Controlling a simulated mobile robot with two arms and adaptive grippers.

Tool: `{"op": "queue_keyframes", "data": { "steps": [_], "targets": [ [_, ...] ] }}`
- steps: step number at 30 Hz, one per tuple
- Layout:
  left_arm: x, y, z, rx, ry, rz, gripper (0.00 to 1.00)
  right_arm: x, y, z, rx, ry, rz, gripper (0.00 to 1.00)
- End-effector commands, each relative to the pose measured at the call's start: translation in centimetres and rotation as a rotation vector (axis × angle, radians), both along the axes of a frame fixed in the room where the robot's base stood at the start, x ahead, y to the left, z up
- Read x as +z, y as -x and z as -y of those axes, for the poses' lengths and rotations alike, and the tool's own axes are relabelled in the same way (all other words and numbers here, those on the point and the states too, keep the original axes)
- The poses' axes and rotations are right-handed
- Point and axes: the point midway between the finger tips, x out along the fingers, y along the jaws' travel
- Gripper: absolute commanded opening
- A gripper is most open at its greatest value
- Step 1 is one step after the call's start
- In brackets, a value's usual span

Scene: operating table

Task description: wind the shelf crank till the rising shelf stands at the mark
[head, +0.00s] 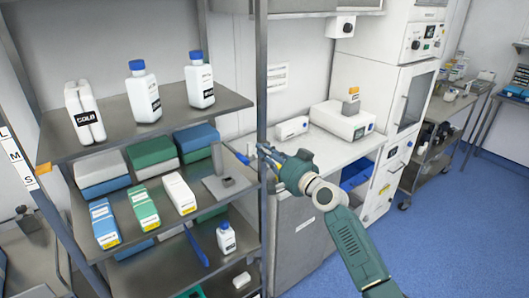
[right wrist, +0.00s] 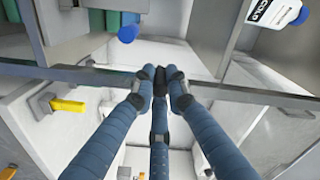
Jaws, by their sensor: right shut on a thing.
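The shelf rack has steel shelves; its upper shelf (head: 112,125) is level. A letter strip marked L, M, S (head: 17,156) is at the left, and an orange pointer (head: 44,168) shows beside it. My right gripper (head: 262,149) is at the rack's front right post, and its closed fingers (right wrist: 162,76) cross the post in the right wrist view. It is shut on what seems to be the shelf crank, mostly hidden by the fingers. A blue knob-like part (head: 240,157) shows just beyond the fingertips, also in the right wrist view (right wrist: 128,34). My left gripper is out of view.
White bottles (head: 145,92) stand on the upper shelf. Boxes (head: 145,208) fill the shelf below, with a small blue-capped bottle (head: 226,238) lower down. A white bench (head: 335,146) with devices stands behind my right arm. The blue floor (head: 450,230) is clear at right.

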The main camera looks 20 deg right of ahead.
Motion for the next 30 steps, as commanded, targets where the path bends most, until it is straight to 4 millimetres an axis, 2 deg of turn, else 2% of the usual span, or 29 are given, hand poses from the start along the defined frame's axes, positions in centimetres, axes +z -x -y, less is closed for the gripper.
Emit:
{"op": "queue_keyframes", "data": {
  "steps": [1, 12, 27, 28, 30],
  "targets": [
    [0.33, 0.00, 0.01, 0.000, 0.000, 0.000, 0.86, 1.28, -0.19, 0.41, -0.009, -0.030, 0.008, 0.00],
    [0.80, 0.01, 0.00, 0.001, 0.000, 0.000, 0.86, 1.59, -0.26, 0.68, -0.009, -0.152, -0.037, 0.00],
    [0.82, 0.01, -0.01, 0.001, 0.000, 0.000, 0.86, 1.51, -0.27, 0.75, -0.008, -0.164, -0.043, 0.00],
    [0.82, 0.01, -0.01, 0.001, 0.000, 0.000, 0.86, 1.50, -0.26, 0.74, -0.008, -0.164, -0.043, 0.17],
    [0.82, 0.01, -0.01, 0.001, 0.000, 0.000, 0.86, 1.43, -0.26, 0.72, -0.008, -0.164, -0.044, 0.31]
  ]
}}
